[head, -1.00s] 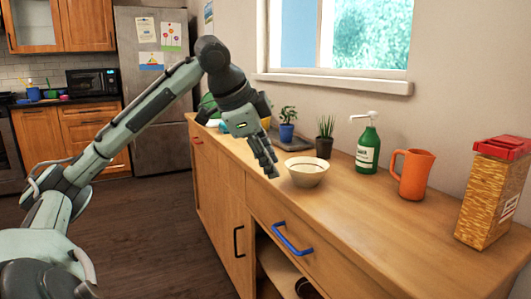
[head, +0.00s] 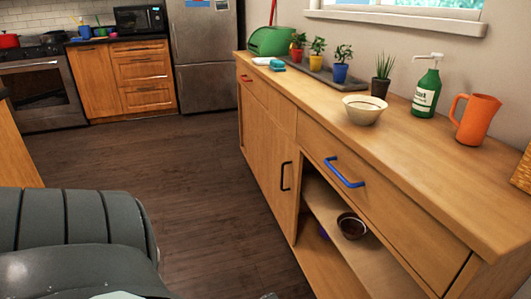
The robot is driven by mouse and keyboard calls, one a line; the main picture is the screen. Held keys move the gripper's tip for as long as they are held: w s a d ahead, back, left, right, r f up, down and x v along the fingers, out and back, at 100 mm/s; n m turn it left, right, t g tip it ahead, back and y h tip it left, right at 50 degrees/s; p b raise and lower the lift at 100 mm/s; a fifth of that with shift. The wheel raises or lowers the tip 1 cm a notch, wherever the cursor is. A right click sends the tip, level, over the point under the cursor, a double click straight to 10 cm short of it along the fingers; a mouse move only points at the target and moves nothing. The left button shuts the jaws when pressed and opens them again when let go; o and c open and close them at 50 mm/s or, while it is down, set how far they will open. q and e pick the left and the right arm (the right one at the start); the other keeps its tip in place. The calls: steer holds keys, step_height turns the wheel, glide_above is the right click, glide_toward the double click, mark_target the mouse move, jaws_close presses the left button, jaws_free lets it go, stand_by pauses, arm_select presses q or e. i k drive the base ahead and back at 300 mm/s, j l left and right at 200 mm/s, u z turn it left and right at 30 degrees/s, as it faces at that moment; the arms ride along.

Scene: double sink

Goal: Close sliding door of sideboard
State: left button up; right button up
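The wooden sideboard (head: 450,170) runs along the wall on the right. Its sliding door (head: 266,165), with a black vertical handle (head: 286,176), stands at the left part of the lower front. To the right of the door the lower compartment is open and shows a shelf (head: 325,205) with a dark bowl (head: 351,226) on it. A grey link of my arm fills the lower left corner. Neither of my grippers is in view.
A blue-handled drawer (head: 375,190) is above the open compartment. On the top stand a white bowl (head: 364,109), a green soap bottle (head: 426,90), an orange pitcher (head: 475,120) and several potted plants. The dark floor (head: 185,180) left of the sideboard is clear.

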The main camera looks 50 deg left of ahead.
mark_target(275, 160)
steer(key=u, duration=1.6)
steer(key=k, duration=0.05)
